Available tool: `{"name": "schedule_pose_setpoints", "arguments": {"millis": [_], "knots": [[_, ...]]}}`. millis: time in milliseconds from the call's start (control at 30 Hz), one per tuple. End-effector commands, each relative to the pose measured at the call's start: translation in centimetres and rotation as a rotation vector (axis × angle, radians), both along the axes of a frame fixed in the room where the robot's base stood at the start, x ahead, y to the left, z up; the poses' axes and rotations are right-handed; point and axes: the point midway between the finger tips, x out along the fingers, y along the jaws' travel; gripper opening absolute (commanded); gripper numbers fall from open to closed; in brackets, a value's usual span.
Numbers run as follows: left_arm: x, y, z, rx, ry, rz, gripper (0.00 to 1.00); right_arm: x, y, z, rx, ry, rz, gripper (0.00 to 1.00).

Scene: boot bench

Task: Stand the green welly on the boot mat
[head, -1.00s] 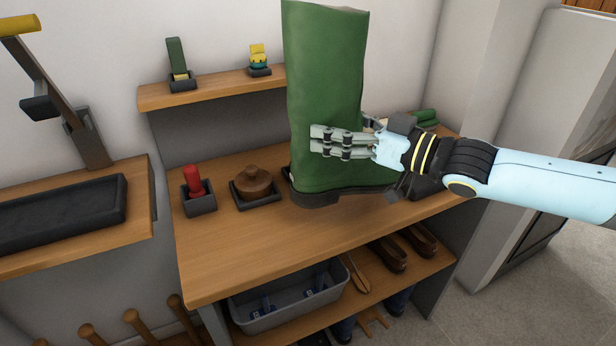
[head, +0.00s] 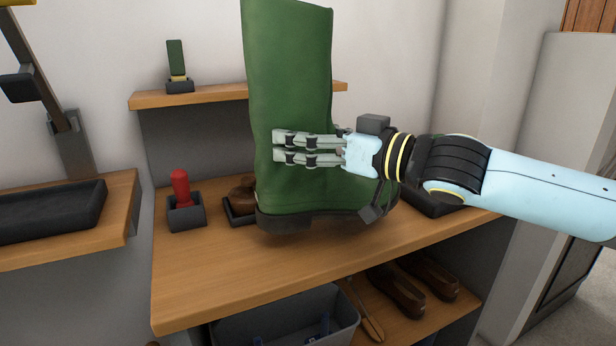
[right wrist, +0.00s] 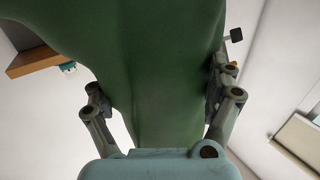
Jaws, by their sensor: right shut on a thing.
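The green welly (head: 290,90) stands upright in my right gripper (head: 310,150), in front of the bench's back panel. In the right wrist view the green shaft (right wrist: 150,70) fills the space between the fingers (right wrist: 160,105). A shallow black tray (head: 55,228) lies on the left bench; another dark tray edge (head: 440,207) shows behind the gripper. I cannot tell which is the boot mat. My left gripper is out of view.
On the bench (head: 215,270) stand a red-handled item (head: 181,190) in a dark holder and a brown round item (head: 240,190), partly hidden by the welly. A shelf (head: 215,95) holds a green brush-like item (head: 176,62). Below are a grey bin (head: 290,320) and brown shoes (head: 400,290). The front bench top is clear.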

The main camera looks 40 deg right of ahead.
Motion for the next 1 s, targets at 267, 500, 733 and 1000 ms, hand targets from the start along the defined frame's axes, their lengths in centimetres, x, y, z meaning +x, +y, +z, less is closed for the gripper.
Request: {"name": "schedule_pose_setpoints", "arguments": {"millis": [267,500,733,1000], "knots": [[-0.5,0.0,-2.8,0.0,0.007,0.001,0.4,0.0,0.1,-3.5,-0.001,-0.001,0.001,0.3],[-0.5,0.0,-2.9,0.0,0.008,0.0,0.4,0.0,0.1,-3.7,-0.001,-0.004,0.002,0.3],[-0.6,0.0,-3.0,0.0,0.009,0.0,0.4,0.0,0.0,-4.0,0.001,0.0,0.0,0.96],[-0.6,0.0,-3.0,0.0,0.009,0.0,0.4,0.0,0.0,-4.0,0.0,0.0,0.0,1.0]]}}
